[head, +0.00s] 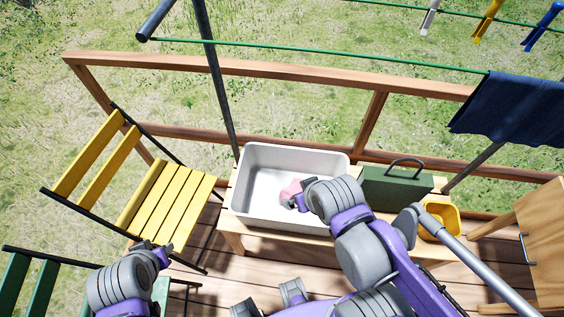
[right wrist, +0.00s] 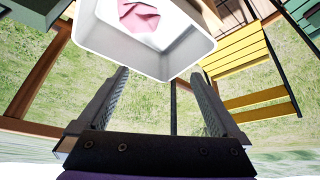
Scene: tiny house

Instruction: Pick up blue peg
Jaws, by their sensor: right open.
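The blue peg (head: 541,25) hangs on the green line at the top right of the head view, beside a yellow peg (head: 488,20) and a white peg (head: 429,17). My right gripper (head: 296,202) is over the white tub, far from the pegs. In the right wrist view its fingers (right wrist: 160,80) are apart with nothing between them. A pink cloth (right wrist: 139,16) lies in the tub, partly hidden by my right arm in the head view. My left gripper (head: 162,252) is low at the left, near the yellow chair; its jaws are too small to read.
The white tub (head: 259,162) stands on a wooden bench with a green toolbox (head: 392,186) and a yellow container (head: 452,213). A yellow chair (head: 160,197) is at the left, a wooden chair (head: 541,240) at the right. A dark blue cloth (head: 515,112) hangs at the right. A wooden railing (head: 270,68) runs behind.

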